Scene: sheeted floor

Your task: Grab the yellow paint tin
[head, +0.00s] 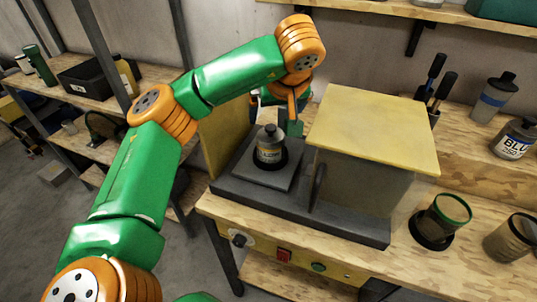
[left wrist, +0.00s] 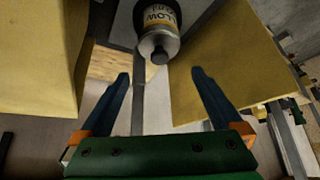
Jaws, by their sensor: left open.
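The yellow paint tin (head: 270,148) is a grey can with a dark cap and a label. It stands upright on the dark square plate (head: 262,176) of the bench machine, beside the yellow-topped box. In the left wrist view the tin (left wrist: 158,28) shows at the top centre, its label reading part of "yellow". My left gripper (head: 293,125) is just behind the tin in the head view, partly hidden by my arm. In the left wrist view its two blue fingers (left wrist: 161,75) are spread, with the tin beyond their tips. My right gripper is not in view.
A box with a yellow lid (head: 375,125) stands right of the tin, and a yellow panel (head: 224,137) stands to its left. A dark handle (head: 318,187) is near the front. A blue paint tin (head: 513,140) and cups (head: 447,215) are at the right.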

